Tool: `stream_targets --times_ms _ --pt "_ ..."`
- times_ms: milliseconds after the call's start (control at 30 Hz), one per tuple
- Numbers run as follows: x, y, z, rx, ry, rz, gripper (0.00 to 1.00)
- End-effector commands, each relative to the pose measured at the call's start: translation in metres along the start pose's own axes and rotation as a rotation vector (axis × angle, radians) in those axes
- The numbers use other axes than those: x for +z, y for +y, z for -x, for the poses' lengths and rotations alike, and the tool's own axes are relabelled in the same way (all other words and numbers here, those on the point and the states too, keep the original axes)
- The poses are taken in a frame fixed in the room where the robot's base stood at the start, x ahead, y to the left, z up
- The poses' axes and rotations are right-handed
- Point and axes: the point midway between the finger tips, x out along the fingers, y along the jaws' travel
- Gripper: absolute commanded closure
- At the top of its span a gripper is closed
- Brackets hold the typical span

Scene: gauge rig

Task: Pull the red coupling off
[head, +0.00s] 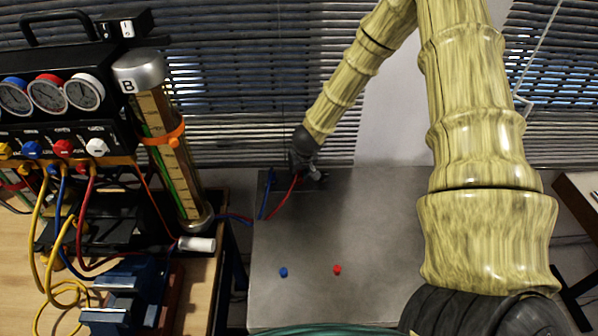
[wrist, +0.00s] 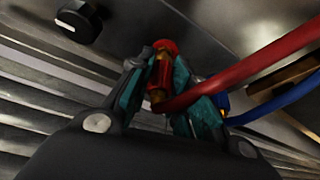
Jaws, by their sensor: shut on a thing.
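In the wrist view the red coupling (wrist: 159,80) has a brass body and a red end. The teal fingertips of my gripper (wrist: 160,92) are on both sides of it, shut on it. A red round piece (wrist: 166,46) shows at its far end, close to the grey metal surface; I cannot tell whether they are joined. The red hose (wrist: 245,68) runs from the coupling to the right. In the head view my gripper (head: 308,170) is at the back edge of the grey table, with the red hose (head: 284,199) hanging beside it. The coupling is too small to tell there.
A blue hose (wrist: 275,103) runs close to the right finger. A black knob (wrist: 78,20) is at upper left. The gauge rig (head: 60,110) stands at left.

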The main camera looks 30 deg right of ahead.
Motion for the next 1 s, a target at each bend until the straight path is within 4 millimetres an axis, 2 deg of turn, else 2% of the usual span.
stream_targets --times_ms 1000 --pt "-0.015 0.000 0.037 0.000 0.000 0.001 1.00"
